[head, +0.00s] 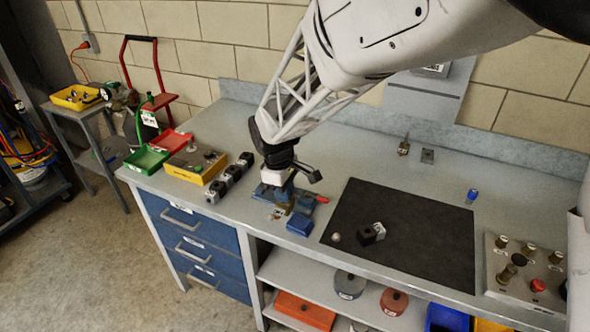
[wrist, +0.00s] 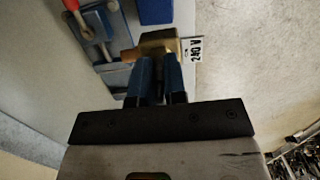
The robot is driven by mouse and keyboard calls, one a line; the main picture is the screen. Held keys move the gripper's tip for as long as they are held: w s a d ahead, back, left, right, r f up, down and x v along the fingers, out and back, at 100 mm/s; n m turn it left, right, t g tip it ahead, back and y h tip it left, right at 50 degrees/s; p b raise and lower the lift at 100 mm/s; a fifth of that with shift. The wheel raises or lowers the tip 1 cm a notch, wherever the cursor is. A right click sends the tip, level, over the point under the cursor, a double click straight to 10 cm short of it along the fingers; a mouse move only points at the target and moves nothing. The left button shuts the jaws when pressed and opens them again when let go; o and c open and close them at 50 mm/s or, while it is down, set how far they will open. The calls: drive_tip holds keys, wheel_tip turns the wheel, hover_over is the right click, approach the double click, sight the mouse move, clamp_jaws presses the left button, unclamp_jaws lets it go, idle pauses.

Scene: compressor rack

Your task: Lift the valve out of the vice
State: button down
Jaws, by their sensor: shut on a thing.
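The blue vice (head: 300,226) stands at the bench's front edge, with a red-ended handle (head: 321,199); part of it shows at upper left in the wrist view (wrist: 114,47). The brass valve (wrist: 158,44) carries a white tag (wrist: 195,48) with dark lettering. My gripper (wrist: 160,63) is shut on the valve, its two blue fingers below the brass body. In the head view my gripper (head: 282,194) is low over the vice and hides much of it. I cannot tell whether the valve is still touching the vice jaws.
Several dark blocks (head: 231,173) and a yellow box (head: 195,167) are left of the vice. A black mat (head: 410,225) with a dark block (head: 369,233) lies right. A control panel (head: 525,270) is far right. The bench behind the vice looks clear.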

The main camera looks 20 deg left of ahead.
drive_tip(key=shift+s+d+r, duration=0.15)
drive_tip(key=shift+s+d, duration=0.75)
drive_tip(key=shift+s, duration=0.1)
drive_tip(key=shift+w, duration=0.1)
